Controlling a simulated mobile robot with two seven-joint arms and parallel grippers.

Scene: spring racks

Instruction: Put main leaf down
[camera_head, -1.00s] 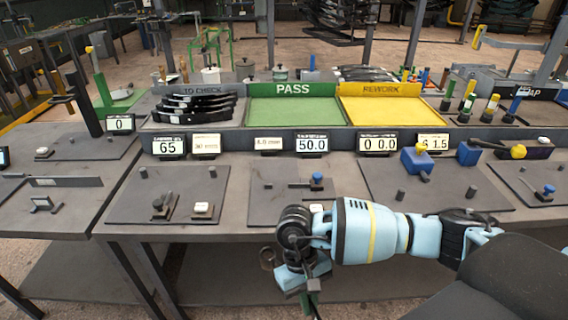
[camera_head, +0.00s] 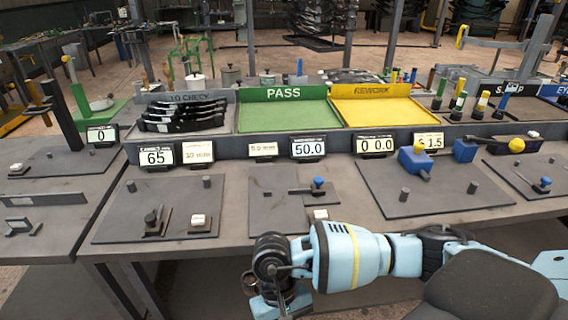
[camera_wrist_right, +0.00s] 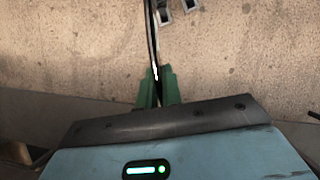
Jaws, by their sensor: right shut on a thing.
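My right gripper (camera_wrist_right: 159,88) has green fingers and is shut on a thin dark leaf (camera_wrist_right: 152,40), seen nearly edge-on in the right wrist view. The leaf runs up out of the top of that view, with floor behind it. In the head view my right arm comes in from the lower right, in front of the bench edge, and its fingers and the leaf cannot be made out. Several black leaves (camera_head: 172,125) lie stacked in the TO CHECK tray (camera_head: 226,122). My left gripper is not in view.
A green PASS tray (camera_head: 287,117) and a yellow REWORK tray (camera_head: 380,112) look empty behind the displays. Plates with posts, such as the left plate (camera_head: 125,208), lie along the bench (camera_head: 235,205). A blue block with a yellow knob (camera_head: 413,160) stands right of centre.

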